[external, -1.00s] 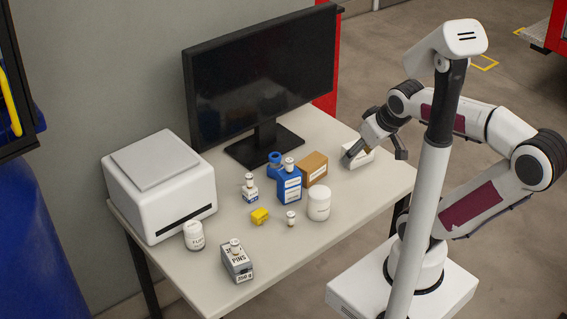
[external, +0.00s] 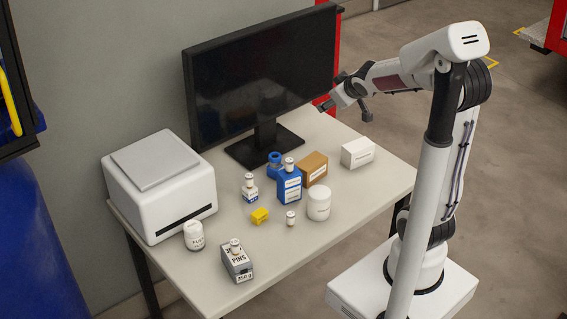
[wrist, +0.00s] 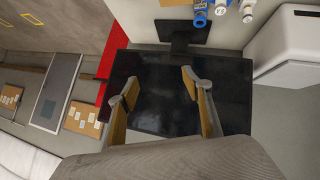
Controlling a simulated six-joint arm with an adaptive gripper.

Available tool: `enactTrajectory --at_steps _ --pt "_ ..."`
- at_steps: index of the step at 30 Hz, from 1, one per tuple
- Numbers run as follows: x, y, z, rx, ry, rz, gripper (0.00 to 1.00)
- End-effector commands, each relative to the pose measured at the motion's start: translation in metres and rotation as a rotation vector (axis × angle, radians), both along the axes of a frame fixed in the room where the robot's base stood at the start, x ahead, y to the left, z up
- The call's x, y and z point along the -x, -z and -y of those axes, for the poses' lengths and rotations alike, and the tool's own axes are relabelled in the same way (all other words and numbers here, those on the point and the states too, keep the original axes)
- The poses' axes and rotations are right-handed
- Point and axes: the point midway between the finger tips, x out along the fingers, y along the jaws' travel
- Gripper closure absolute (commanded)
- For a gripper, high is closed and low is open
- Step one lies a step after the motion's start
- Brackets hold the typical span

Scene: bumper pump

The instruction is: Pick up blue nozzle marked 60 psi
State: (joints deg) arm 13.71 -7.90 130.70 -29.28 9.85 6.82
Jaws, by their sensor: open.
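A small blue piece with a ring-like top (external: 275,163), which may be the nozzle, stands at the back of the table group, partly hidden by a blue box-shaped container (external: 289,186). No 60 psi marking is legible. Blue parts (wrist: 200,14) also show at the top edge of the wrist view; I cannot tell which is the nozzle. My gripper (external: 345,108) is open and empty, raised in front of the monitor's right end, apart from the blue things. Its two fingers (wrist: 160,86) stand wide apart in the wrist view.
The black monitor (external: 262,80) stands close to my gripper. A white box (external: 357,153), a brown box (external: 313,168), a white jar (external: 318,204), a yellow block (external: 260,216) and a grey pins box (external: 237,262) stand on the table. The table's right front (external: 350,215) is clear.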

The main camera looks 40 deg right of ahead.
Motion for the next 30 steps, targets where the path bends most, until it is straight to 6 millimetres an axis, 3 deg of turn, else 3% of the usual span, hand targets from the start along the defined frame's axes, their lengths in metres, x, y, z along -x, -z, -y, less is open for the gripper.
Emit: enactTrajectory --at_steps 15,30 --pt "-0.09 0.05 0.037 0.042 -0.158 0.08 0.5" --pt "-0.14 0.127 0.047 -0.031 -0.356 0.145 0.5"
